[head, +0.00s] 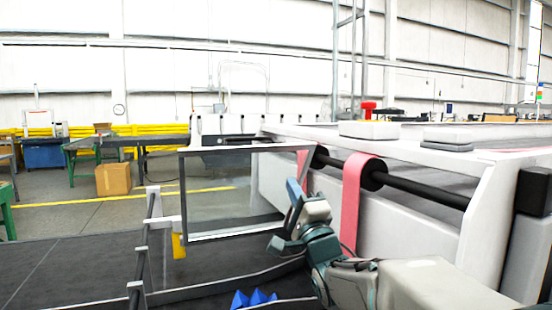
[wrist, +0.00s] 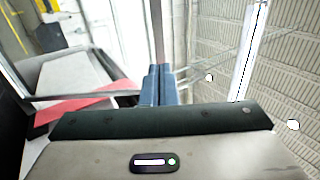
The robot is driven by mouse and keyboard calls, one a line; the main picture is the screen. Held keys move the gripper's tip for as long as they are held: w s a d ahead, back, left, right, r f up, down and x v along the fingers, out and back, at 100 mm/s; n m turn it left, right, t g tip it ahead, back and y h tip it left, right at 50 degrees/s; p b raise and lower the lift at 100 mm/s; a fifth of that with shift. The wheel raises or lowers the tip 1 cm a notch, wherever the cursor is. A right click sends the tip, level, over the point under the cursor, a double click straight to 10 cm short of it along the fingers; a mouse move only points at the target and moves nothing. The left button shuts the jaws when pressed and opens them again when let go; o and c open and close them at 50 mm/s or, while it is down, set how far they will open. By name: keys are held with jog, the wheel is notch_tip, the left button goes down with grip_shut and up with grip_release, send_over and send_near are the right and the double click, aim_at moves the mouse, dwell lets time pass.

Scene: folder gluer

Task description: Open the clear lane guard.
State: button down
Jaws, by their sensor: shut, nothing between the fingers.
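The clear lane guard (head: 235,232) is a see-through pane in a grey metal frame. In the head view it stands upright at the middle, left of the machine's white side. My gripper (head: 296,190) is at the guard's right end, with its fingers pointing up. In the wrist view the blue fingers (wrist: 158,84) are together with nothing between them. A thin grey bar (wrist: 157,35) extends beyond the fingertips and looks like part of the guard's frame. I cannot tell whether the fingers touch it. The gripper hides the lower right corner of the guard.
A pink belt (head: 354,205) hangs over a black roller (head: 425,188) right of my gripper. A rail on posts (head: 146,235) and a yellow piece (head: 178,246) stand left of the guard. Blue pointed pieces (head: 254,298) lie at the front. A cardboard box (head: 113,179) is far left.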

aim_at(275, 149)
jog(key=p+x, duration=0.2)
jog(key=x, duration=0.9)
jog(key=shift+p, duration=0.35)
jog(key=shift+r, duration=0.1)
